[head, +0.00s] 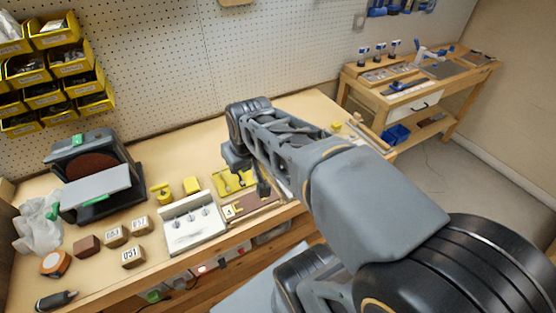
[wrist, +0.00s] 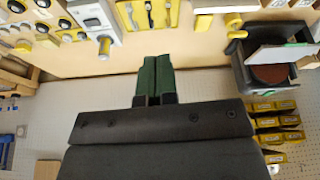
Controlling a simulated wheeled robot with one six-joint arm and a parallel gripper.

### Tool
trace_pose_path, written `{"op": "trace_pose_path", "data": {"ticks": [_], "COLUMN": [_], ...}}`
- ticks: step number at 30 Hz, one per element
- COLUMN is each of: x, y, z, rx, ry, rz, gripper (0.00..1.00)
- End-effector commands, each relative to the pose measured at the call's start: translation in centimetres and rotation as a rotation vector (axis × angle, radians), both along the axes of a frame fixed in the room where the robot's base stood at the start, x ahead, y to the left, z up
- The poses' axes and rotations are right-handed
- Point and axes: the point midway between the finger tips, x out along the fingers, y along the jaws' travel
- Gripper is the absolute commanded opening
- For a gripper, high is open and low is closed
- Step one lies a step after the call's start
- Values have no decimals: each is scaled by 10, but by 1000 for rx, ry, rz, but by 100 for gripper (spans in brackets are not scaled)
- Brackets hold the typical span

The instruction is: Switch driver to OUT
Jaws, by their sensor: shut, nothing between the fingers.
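My gripper (head: 263,190) hangs over the bench at the brown board, near the yellow panel (head: 222,184). In the wrist view its green fingers (wrist: 154,78) are shut together and hold nothing. A white panel (head: 182,232) with several small switch-like parts stands at the bench's front edge, left of my gripper. The brown board (head: 247,208) with a small pale tag lies right of it. I cannot tell which part is the driver, and no OUT marking is readable. In the wrist view, panels with switch-like parts (wrist: 146,14) lie beyond the fingertips.
Numbered wooden blocks (head: 130,257), a tape-like orange roll (head: 55,263) and a dark sander-like machine (head: 95,172) are at the left. Yellow bins (head: 72,62) hang on the pegboard (head: 190,60). A second bench (head: 412,100) stands at the back right. The bench's back middle is mostly clear.

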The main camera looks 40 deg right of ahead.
Motion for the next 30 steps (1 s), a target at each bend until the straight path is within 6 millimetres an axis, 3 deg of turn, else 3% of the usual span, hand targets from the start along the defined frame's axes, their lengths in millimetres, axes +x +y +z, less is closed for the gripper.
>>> {"op": "trace_pose_path", "data": {"ticks": [3,6,12,15,20,30], "x": [40,65,95,100,103,103], "y": [-45,-86,-158,-180,-195,-194], "z": [-21,-35,-66,-77,-83,-83], "rx": [3,5,14,16,17,17], "ry": [31,44,59,63,63,63], "rz": [-40,-62,-93,-101,-104,-104], "gripper": [0,0,0,0,0,0]}}
